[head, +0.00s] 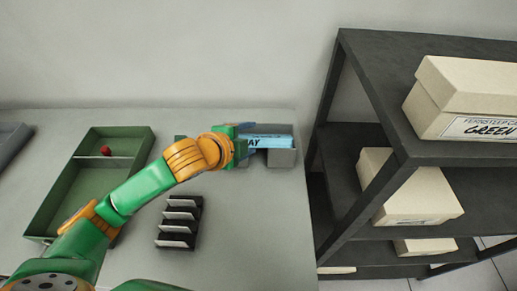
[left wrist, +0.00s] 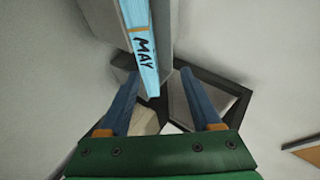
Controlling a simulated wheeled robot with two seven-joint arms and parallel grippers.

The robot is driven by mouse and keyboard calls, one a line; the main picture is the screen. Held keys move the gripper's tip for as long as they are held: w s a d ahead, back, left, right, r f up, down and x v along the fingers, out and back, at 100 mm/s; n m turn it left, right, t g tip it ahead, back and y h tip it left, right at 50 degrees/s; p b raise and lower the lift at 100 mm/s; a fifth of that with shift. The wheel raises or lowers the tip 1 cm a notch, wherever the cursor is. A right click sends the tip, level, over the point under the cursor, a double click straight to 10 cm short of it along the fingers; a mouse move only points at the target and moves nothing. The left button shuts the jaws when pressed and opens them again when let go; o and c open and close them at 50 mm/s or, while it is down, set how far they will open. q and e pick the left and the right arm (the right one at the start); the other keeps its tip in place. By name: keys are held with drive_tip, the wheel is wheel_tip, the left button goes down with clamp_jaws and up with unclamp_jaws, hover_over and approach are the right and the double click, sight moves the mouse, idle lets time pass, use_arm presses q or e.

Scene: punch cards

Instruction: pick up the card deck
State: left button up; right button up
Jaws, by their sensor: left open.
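The card deck (head: 268,141) is light blue and sits in a grey holder (head: 283,158) near the table's right edge. In the left wrist view the deck (left wrist: 144,60) shows the word MAY and an orange stripe. My left gripper (head: 249,142) is at the deck's left end in the head view. In the left wrist view the gripper (left wrist: 158,90) is open, its two blue fingers apart with the deck's near end between or just above their tips; contact cannot be told. My right gripper is not in view.
A green tray (head: 60,195) with a red ball (head: 106,151) lies at left. A black rack (head: 183,200) with white cards stands in front. A dark shelf (head: 375,92) with cream boxes (head: 465,100) rises at right, beyond the table's edge.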

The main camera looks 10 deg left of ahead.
sight(254, 143)
use_arm(q)
drive_tip(key=shift+w+f+b, duration=0.1)
drive_tip(key=shift+f+b, duration=0.3)
drive_tip(key=shift+f, duration=0.55)
drive_tip(key=shift+w+d+f, duration=0.15)
drive_tip(key=shift+w+f, duration=0.2)
drive_tip(key=shift+w, duration=0.2)
drive_tip(key=x, duration=0.2)
drive_tip(key=p+x, duration=0.1)
drive_tip(key=x, duration=0.2)
drive_tip(key=shift+f, duration=0.45)
drive_tip(key=shift+s+r, duration=0.1)
clamp_jaws()
